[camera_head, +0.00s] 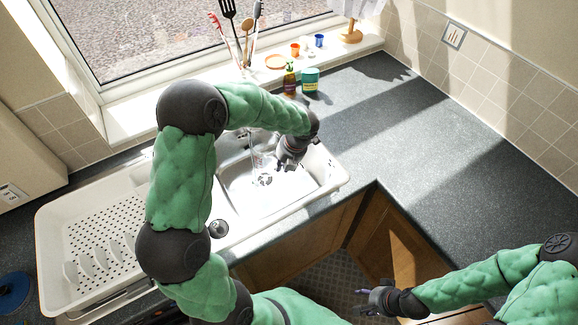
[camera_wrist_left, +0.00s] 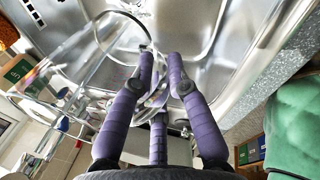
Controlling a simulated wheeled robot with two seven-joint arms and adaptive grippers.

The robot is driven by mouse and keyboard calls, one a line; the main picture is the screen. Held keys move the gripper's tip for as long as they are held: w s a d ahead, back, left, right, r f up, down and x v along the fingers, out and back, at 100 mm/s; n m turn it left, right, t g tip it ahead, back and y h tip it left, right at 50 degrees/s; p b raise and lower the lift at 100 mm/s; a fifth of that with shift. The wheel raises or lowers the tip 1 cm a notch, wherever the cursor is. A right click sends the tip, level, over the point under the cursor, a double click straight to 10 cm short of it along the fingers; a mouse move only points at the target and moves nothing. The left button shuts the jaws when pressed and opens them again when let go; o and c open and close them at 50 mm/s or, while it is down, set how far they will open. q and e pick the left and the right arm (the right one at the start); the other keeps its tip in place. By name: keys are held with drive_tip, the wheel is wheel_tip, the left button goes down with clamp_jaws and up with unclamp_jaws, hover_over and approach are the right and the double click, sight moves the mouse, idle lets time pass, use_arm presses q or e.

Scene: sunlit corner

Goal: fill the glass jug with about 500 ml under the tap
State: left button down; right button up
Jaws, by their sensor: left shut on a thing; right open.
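My left gripper (camera_head: 284,164) is over the sink basin (camera_head: 243,197), and its arm crosses the middle of the head view. In the left wrist view its purple fingers (camera_wrist_left: 160,75) are shut on the clear glass jug (camera_wrist_left: 75,62), whose rim and wall show to the left of the fingers. The jug is hard to make out in the head view. Its contents and water level cannot be told. The tap is not clearly visible; my left arm covers part of that area. My right gripper (camera_head: 367,296) is open and empty, low in front of the cupboards.
A ribbed drainer (camera_head: 95,225) adjoins the sink on the left. A soap bottle (camera_head: 290,82) and a green tin (camera_head: 310,80) stand behind the sink. Small cups (camera_head: 319,41) line the sill. The dark worktop (camera_head: 400,130) to the right is clear.

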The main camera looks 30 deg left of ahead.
sight(270, 157)
use_arm(q)
drive_tip(key=shift+w+a+p, duration=0.15)
drive_tip(key=shift+a+p, duration=0.95)
drive_tip(key=shift+a, duration=1.6)
idle(5.3)
